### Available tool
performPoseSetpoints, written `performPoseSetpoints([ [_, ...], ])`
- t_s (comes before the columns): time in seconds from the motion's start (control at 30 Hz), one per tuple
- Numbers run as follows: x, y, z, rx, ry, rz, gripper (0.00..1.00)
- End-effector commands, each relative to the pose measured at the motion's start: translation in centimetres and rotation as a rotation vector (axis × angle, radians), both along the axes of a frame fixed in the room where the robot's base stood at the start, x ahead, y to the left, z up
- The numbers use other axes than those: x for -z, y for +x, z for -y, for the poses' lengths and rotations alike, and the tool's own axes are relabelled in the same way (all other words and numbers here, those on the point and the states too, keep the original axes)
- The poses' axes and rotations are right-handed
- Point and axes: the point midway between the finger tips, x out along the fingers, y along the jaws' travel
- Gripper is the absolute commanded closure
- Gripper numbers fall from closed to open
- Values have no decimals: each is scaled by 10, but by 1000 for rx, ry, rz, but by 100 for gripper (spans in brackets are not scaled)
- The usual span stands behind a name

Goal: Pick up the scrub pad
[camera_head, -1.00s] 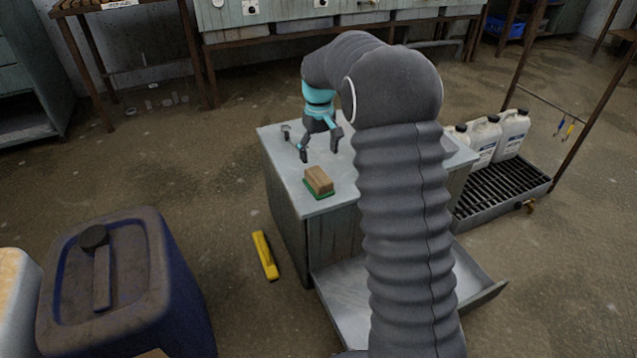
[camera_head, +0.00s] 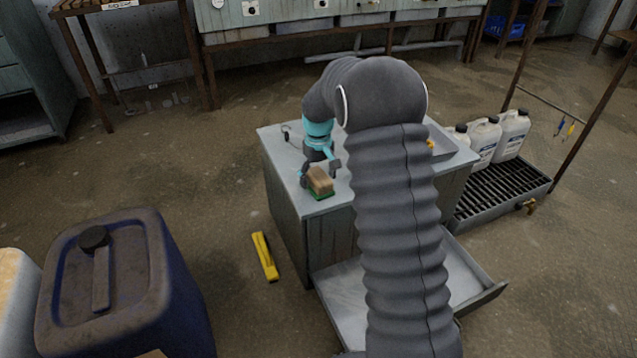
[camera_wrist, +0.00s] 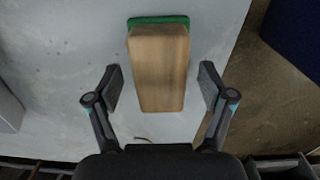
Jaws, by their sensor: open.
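The scrub pad (camera_head: 320,183) is a tan block with a green layer underneath. It lies on the grey cabinet top near its front left edge. In the wrist view the scrub pad (camera_wrist: 160,70) sits upright in the picture, its near part between my two fingers. My gripper (camera_head: 320,173) is just behind and above the pad in the head view. In the wrist view my gripper (camera_wrist: 160,88) is open, with a gap between each finger and the pad's sides. Whether the fingertips are down at the pad's height is hard to tell.
The cabinet top (camera_head: 285,160) is mostly clear around the pad. An open drawer (camera_head: 465,285) juts out below. A yellow object (camera_head: 265,256) lies on the floor, a blue drum (camera_head: 125,290) stands front left, and white jugs (camera_head: 484,142) stand at the right.

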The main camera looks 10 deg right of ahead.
Motion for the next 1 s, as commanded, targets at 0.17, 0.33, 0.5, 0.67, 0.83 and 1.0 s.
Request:
performPoseSetpoints([
  [0.17,0,0,0,0,0,0,49],
  [0.33,0,0,0,0,0,0,86],
  [0.5,-1,0,0,0,0,0,86],
  [0.67,-3,0,0,0,0,0,86],
  [0.83,-15,1,0,0,0,3,86],
  [1.0,-40,1,0,0,0,3,86],
])
